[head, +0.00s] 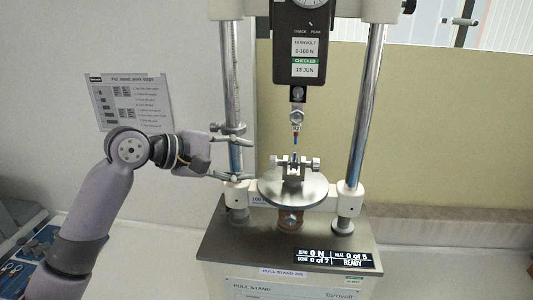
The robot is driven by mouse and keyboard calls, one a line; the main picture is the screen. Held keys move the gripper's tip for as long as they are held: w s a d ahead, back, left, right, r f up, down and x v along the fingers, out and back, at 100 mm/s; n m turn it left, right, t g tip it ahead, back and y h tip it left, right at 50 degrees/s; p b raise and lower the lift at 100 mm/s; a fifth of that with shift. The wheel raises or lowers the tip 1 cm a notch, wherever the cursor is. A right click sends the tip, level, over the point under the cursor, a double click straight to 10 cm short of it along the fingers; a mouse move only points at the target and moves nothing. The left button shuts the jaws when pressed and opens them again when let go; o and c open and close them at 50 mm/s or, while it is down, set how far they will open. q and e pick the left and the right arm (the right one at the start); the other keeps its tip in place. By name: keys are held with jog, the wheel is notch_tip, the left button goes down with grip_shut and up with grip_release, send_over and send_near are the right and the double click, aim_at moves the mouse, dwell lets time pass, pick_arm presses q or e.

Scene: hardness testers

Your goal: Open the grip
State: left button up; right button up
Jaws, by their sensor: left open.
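The pull stand has a round metal plate (272,190) carrying a small metal grip (293,170) with knobs on its left and right sides. A thin blue piece (295,154) stands upright between the grip and the hook under the force gauge (304,45). Whether the grip's jaws are parted is too small to tell. My left gripper (248,160) comes in from the left, its two fingers spread one above the other and empty. Its fingertips are near the left column, left of the grip's left knob and apart from it. My right gripper is not in view.
Two upright columns (363,105) flank the plate. A display (334,258) on the base front reads 0 N and READY. A printed instruction sheet (130,100) hangs on the wall behind my left arm. A tray with tools (30,250) lies at the lower left.

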pick_arm(q)
jog(key=p+x, duration=0.1)
jog(key=x, duration=0.3)
jog(key=shift+w+d+p, duration=0.15)
jog(key=shift+d+p, duration=0.2)
jog(key=shift+d, duration=0.05)
jog(key=shift+w+d+f, duration=0.2)
jog(key=shift+d, duration=0.05)
jog(key=shift+w+d+f, duration=0.15)
jog(key=shift+d, duration=0.05)
jog(key=shift+w+d+f, duration=0.2)
jog(key=shift+d+f, duration=0.05)
jog(key=shift+d, duration=0.1)
jog(key=shift+s+a, duration=0.1)
jog(key=shift+c, duration=1.1)
jog(key=c, duration=0.5)
grip_shut()
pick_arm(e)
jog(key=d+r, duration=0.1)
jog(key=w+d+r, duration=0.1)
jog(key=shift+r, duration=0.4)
